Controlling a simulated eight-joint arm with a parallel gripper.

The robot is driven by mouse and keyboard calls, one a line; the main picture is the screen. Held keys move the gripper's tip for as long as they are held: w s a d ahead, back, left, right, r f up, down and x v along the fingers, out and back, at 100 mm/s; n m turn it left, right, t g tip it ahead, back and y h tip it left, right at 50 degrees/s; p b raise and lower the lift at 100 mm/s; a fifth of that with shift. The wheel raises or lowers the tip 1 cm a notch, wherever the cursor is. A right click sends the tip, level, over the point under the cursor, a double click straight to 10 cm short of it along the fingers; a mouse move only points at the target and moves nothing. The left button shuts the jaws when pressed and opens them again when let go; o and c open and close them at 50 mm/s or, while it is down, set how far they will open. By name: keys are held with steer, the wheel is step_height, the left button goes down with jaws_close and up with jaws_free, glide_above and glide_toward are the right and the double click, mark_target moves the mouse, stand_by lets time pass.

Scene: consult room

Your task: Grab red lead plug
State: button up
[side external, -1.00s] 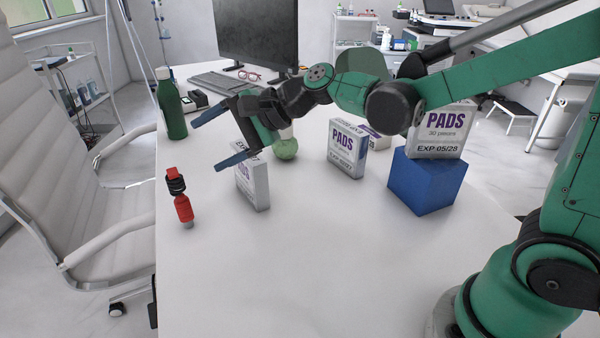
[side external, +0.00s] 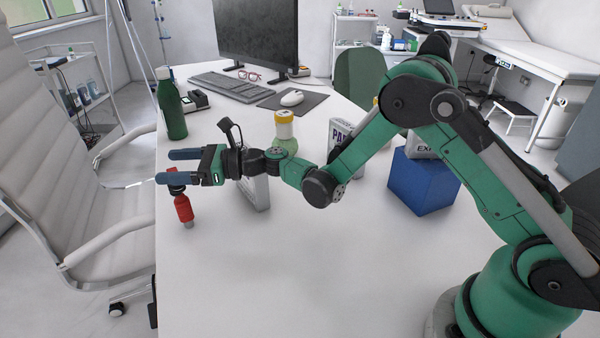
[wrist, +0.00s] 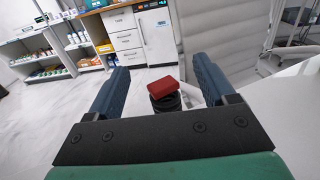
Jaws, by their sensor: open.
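The red lead plug (side external: 183,207) stands upright near the left edge of the white table in the side external view. It has a red body, and its black upper part is mostly hidden behind my gripper's near finger. In the wrist view its red top (wrist: 164,88) and black ribbed collar show between the fingers, a little right of centre. My gripper (side external: 170,167) is open and empty, with its fingers pointing left at the height of the plug's top. The wrist view also shows both blue fingers (wrist: 160,85) spread apart. I cannot tell whether a finger touches the plug.
A green bottle (side external: 171,106) stands behind my gripper. A white pad box (side external: 260,194) is partly hidden under my wrist. A yellow-capped container (side external: 284,130) and a blue block (side external: 425,182) stand farther right. A white chair (side external: 100,215) is beside the table. The table's front is clear.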

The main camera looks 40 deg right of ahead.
steer(key=shift+f, duration=0.85)
steer(key=shift+x, duration=1.2)
steer(key=shift+w+a, duration=0.15)
steer(key=shift+a, duration=0.1)
jaws_close()
